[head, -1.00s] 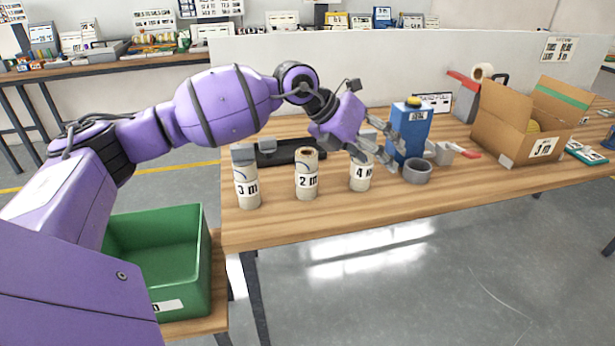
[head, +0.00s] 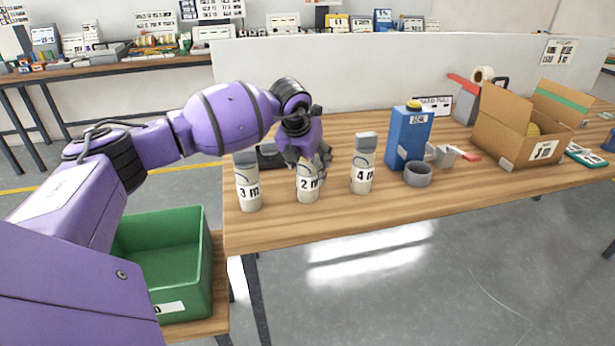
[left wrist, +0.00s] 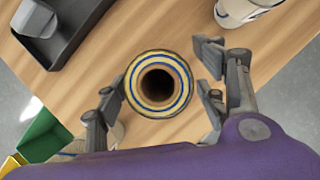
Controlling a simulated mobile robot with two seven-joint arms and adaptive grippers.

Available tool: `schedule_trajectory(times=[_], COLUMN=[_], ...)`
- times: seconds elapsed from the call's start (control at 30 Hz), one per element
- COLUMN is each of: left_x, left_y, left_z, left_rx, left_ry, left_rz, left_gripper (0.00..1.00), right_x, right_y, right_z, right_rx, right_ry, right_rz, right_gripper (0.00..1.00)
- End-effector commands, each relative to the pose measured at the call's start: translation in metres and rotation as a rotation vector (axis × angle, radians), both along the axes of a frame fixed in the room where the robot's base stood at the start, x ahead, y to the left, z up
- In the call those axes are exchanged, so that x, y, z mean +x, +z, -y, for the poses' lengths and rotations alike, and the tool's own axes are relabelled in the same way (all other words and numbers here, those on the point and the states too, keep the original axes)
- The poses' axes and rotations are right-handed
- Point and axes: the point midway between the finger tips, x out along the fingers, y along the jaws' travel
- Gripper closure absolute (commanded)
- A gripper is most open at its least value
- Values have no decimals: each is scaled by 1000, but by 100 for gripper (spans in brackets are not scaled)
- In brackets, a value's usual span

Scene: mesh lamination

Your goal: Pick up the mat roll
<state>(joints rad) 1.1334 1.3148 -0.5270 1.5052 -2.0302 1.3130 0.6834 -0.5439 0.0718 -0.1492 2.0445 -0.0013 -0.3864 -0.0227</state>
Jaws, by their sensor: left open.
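Three upright mat rolls stand in a row on the wooden table: the "3 m" roll (head: 249,185), the "2 m" roll (head: 308,188) and the "4 m" roll (head: 363,165). My left gripper (head: 315,172) is over the "2 m" roll and hides its top in the head view. In the left wrist view the end of a roll (left wrist: 158,84) shows blue and yellow rings around a dark hole. The open fingers of my left gripper (left wrist: 160,95) are on either side of that roll, with a gap visible on the right. My right gripper is not in view.
A blue box (head: 408,137) and a grey ring (head: 418,174) stand right of the rolls, with an open cardboard box (head: 520,130) beyond. A dark tray (left wrist: 75,25) lies behind the rolls. A green bin (head: 165,250) sits lower left. The front table strip is clear.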

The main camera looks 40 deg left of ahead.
Motion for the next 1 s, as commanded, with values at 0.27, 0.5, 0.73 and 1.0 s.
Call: schedule_trajectory(times=[0.27, 0.5, 0.73, 1.0], left_x=[2, 2, 2, 3], left_y=[-6, -5, -5, -2], left_z=[-1, -1, -1, -1], left_rx=[0, 0, 1, 1], left_ry=[0, 0, 0, 0], left_rz=[0, 0, 2, 2], left_gripper=[35, 63, 88, 88], right_x=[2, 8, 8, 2], right_y=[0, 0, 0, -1], right_z=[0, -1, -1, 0], right_rx=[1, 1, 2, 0], right_ry=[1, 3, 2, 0], right_rz=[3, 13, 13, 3], right_gripper=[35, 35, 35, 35])
